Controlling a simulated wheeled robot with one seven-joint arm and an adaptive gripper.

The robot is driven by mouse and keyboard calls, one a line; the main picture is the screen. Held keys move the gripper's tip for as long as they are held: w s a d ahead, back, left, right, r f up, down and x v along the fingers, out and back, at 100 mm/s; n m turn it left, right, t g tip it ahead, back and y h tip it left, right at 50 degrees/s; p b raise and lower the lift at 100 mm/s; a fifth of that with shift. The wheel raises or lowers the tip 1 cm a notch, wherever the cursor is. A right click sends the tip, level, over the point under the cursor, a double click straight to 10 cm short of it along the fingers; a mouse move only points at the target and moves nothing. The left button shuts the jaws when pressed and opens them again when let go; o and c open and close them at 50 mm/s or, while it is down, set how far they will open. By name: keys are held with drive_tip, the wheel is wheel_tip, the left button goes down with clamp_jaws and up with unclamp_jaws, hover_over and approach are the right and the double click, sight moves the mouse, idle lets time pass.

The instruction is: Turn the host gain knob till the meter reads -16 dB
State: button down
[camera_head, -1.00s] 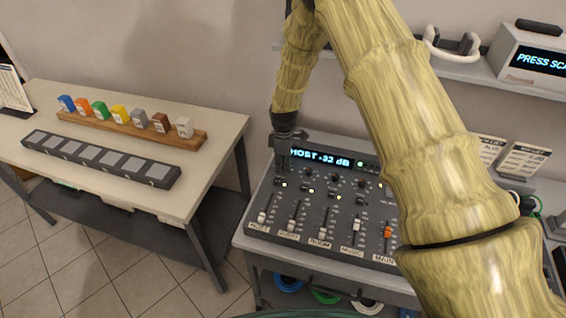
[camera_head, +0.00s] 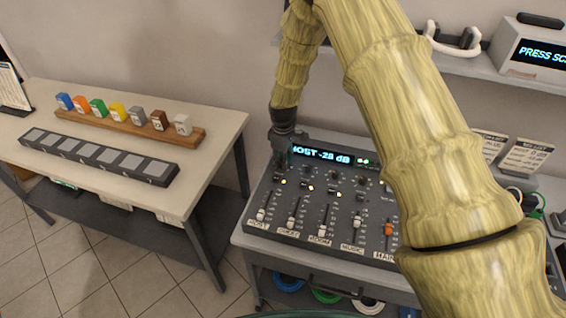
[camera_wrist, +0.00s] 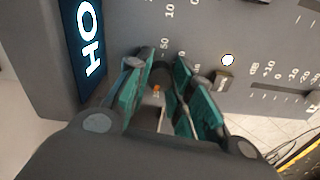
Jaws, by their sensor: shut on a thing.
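The mixing desk (camera_head: 375,212) stands on a grey table in the middle of the head view. Its display (camera_head: 325,155) serves as the meter and reads "HOST -28 dB". My gripper (camera_head: 282,160) points down at the desk's top left corner, just left of the display. In the wrist view my gripper (camera_wrist: 168,88) has its teal finger pads on both sides of the dark host gain knob (camera_wrist: 160,74), shut on it. The pads hide most of the knob. In the head view the gripper covers the knob.
Other knobs (camera_head: 334,174) sit close to the right of my gripper, with faders (camera_head: 292,222) below. A shelf (camera_head: 480,70) with headphones (camera_head: 455,42) is above. The left table (camera_head: 215,135) holds coloured blocks on a wooden rack (camera_head: 130,128).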

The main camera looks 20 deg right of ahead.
drive_tip(key=m, duration=0.2)
drive_tip(key=m+b, duration=0.1)
drive_tip(key=m, duration=0.2)
drive_tip(key=shift+w+r+m+b, duration=0.25)
drive_tip(key=shift+w+m+b, duration=0.05)
drive_tip(key=shift+b, duration=0.1)
drive_tip(key=shift+r+m+b, duration=0.15)
drive_tip(key=shift+m+b, duration=0.25)
drive_tip(key=shift+m, duration=1.9)
drive_tip(key=c, duration=1.4)
unclamp_jaws()
drive_tip(key=shift+o, duration=1)
drive_tip(key=shift+s+f, duration=0.1)
drive_tip(key=shift+f, duration=0.1)
drive_tip(key=shift+r, duration=0.1)
wheel_tip(320, 180, up, 12)
